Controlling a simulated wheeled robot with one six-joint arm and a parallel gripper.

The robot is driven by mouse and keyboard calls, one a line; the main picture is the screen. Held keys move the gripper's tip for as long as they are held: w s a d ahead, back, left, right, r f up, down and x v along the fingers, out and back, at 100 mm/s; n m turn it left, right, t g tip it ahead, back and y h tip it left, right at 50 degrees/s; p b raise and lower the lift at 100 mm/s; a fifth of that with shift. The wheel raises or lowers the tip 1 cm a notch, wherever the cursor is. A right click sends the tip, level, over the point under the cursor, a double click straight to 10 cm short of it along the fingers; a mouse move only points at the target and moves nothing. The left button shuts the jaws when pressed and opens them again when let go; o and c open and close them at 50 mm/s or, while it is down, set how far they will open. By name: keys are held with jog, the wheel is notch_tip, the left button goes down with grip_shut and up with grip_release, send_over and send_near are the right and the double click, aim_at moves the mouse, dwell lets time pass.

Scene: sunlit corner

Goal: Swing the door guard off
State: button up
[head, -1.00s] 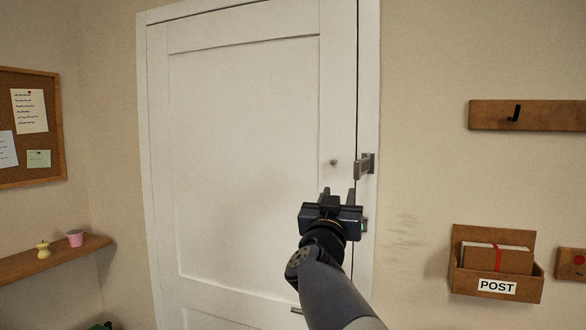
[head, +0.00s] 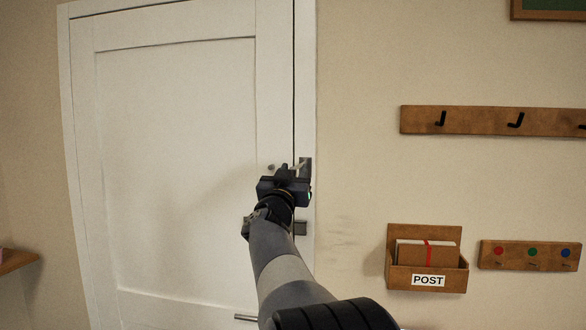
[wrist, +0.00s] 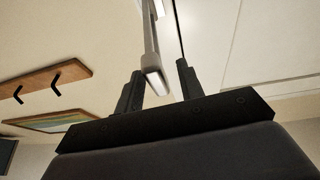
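The door guard (head: 306,166) is a grey metal fitting on the right door frame, at the door's edge. A small round stud (head: 271,167) sits on the door (head: 180,160) just left of it. My gripper (head: 290,169) is up at the guard and hides part of it in the head view. In the wrist view the guard's pale bar (wrist: 153,72) reaches between the two dark fingers of my gripper (wrist: 158,70). The fingers stand apart, with a clear gap between the bar and the right finger. The bar is close to the left finger; contact cannot be told.
The door looks closed. A lock plate (head: 300,228) and a lever handle (head: 246,317) are below the guard. To the right are a hook rail (head: 480,121), a POST box (head: 428,270) with letters and a small key rail (head: 530,256). The wall between is clear.

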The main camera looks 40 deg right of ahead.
jog(key=shift+c, duration=0.3)
grip_shut()
dwell(0.4)
